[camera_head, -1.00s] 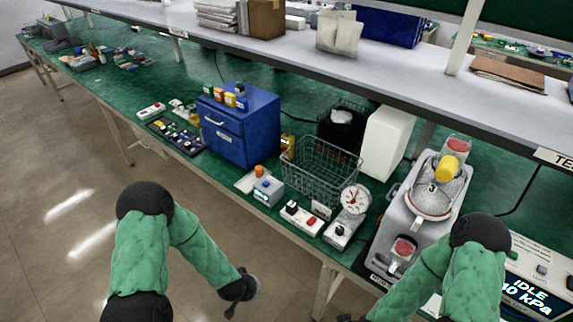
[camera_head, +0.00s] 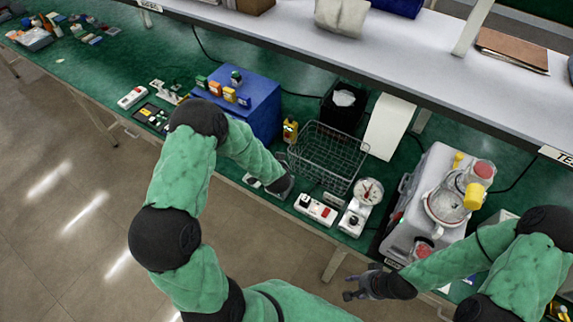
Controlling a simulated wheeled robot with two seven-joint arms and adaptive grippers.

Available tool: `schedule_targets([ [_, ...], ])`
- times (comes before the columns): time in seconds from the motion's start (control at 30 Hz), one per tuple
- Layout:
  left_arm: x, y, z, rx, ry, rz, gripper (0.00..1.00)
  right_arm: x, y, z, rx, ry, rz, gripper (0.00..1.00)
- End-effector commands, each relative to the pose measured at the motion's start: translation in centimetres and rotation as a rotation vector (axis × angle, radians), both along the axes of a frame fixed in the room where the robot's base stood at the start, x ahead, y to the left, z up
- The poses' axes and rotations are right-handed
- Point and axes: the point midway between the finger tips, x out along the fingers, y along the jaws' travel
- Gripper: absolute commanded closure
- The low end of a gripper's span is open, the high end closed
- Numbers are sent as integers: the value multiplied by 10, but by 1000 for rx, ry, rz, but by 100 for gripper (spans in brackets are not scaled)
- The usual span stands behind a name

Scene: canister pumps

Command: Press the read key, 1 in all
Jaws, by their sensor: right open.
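I cannot pick out a key marked read in this view. A white box with a red button and a dark knob (camera_head: 316,209) sits near the bench's front edge. My right gripper (camera_head: 349,287) is open and empty, low in front of the bench. The grey pump unit (camera_head: 418,190) with a clear canister and yellow cap stands at right. My right arm covers most of the area beside it.
A wire basket (camera_head: 328,160), a blue drawer cabinet (camera_head: 262,100) and a round dial gauge (camera_head: 368,191) crowd the green bench. A grey shelf (camera_head: 330,62) runs above. The floor in front is clear.

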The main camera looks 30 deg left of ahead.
Motion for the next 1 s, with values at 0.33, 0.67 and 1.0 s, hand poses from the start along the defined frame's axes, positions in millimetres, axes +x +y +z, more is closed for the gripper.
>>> schedule_targets([
  [0.33, 1, 5, 8, 22, -1, 1, 100, 0, 0, 4, 0, 1, -1, 57],
  [0.67, 1, 5, 2, 22, -1, 1, 100, 0, 0, -1, 0, 1, 0, 57],
  [1.0, 1, 5, -29, 22, -1, 1, 100, 0, 0, -32, 0, 0, 0, 57],
])
